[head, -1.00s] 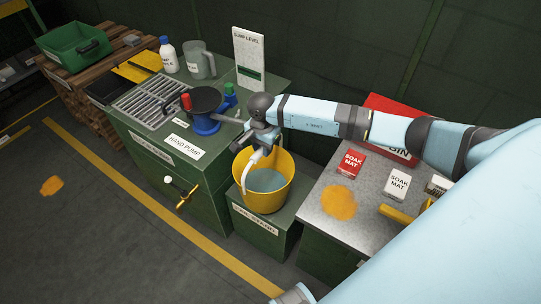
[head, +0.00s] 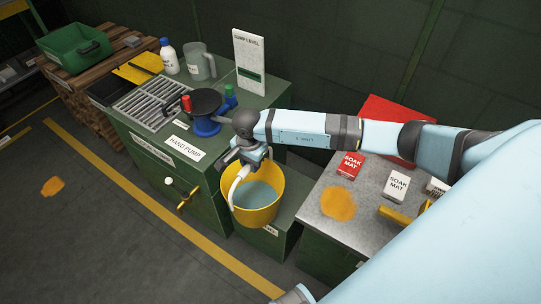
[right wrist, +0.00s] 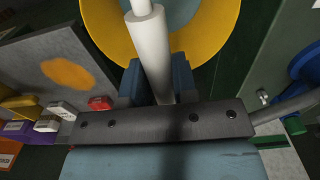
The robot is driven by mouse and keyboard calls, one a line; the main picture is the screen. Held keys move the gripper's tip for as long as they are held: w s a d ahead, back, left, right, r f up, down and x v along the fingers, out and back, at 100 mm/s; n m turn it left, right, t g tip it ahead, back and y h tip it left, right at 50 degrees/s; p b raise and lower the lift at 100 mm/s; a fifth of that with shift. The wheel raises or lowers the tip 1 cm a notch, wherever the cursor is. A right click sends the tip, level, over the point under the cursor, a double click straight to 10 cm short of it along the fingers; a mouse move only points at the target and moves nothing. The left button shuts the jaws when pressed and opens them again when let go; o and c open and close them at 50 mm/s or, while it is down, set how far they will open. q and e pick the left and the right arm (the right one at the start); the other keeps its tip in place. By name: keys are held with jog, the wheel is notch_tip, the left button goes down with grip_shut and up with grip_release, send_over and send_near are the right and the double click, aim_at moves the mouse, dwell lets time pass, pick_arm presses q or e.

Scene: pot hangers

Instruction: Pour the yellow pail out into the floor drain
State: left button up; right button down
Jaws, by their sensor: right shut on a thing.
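The yellow pail (head: 277,196) hangs upright in the head view, with grey-blue liquid (head: 258,194) inside. My right gripper (head: 243,162) is shut on the pail's white handle (head: 238,181), above the rim. The pail appears raised and left of its green stand (head: 282,236), hiding part of it. In the right wrist view the fingers (right wrist: 153,82) close around the white handle (right wrist: 149,50), with the yellow rim (right wrist: 105,28) beyond. A slatted metal grate (head: 155,103), the only drain-like thing seen, is set in the green bench top. My left gripper is out of view.
The green bench (head: 150,150) carries a blue hand pump (head: 208,125), a jug (head: 201,62), a white bottle (head: 168,55) and a level board (head: 249,61). A valve handle (head: 187,198) sticks out in front. A grey table (head: 318,220) with soak mats stands right. Floor at left is open.

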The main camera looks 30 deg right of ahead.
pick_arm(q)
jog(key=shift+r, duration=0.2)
pick_arm(e)
jog(key=s+a, duration=0.4)
jog(key=a, duration=0.7)
jog(key=shift+s+r, duration=0.15)
jog(key=shift+s, duration=0.05)
dwell(0.5)
dwell(0.5)
